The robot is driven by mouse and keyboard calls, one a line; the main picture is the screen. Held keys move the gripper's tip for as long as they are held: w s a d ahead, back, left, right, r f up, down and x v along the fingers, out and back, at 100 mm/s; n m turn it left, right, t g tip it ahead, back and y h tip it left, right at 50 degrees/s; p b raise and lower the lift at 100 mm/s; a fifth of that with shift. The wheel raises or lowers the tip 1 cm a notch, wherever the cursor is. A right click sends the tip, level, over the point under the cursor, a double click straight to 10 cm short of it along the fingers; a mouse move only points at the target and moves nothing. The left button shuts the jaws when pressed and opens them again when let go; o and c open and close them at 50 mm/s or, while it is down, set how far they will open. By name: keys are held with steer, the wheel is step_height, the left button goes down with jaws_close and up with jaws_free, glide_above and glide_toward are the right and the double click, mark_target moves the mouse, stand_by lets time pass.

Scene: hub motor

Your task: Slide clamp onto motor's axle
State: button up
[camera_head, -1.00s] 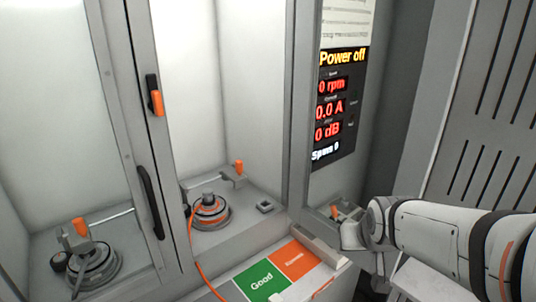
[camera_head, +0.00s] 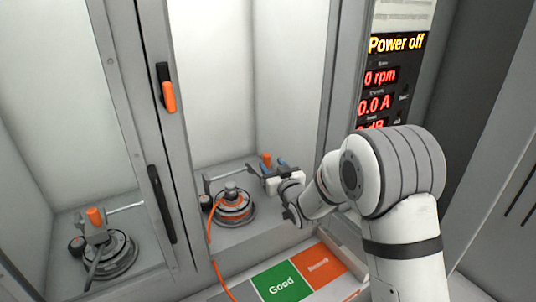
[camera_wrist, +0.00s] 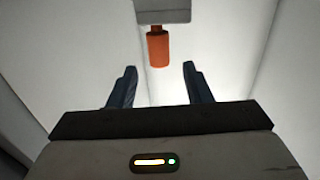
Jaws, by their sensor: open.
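The motor (camera_head: 234,205) is a round grey hub with orange windings and an upright axle, seated in the open test bay. The clamp (camera_head: 210,183) is a grey slide on a rod behind the motor, with an orange handle (camera_head: 266,160) at its right end. The clamp looks apart from the axle. My gripper (camera_head: 276,165) is inside the bay at the orange handle, its blue fingers open. In the wrist view, the orange handle (camera_wrist: 158,48) stands just ahead, between the two open fingertips (camera_wrist: 160,68), not gripped. A grey block (camera_wrist: 162,10) shows behind it.
A door with a black handle (camera_head: 161,205) closes the left bay, which holds a similar motor (camera_head: 110,258) and orange-handled clamp. A green "Good" pad (camera_head: 281,282) and an orange pad (camera_head: 318,266) lie in front. An orange cable (camera_head: 213,250) hangs from the motor. The panel reads "Power off".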

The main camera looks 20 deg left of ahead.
mark_target(268, 159)
steer(key=p+x, duration=0.1)
steer(key=x, duration=0.5)
steer(key=shift+c, duration=0.3)
jaws_close()
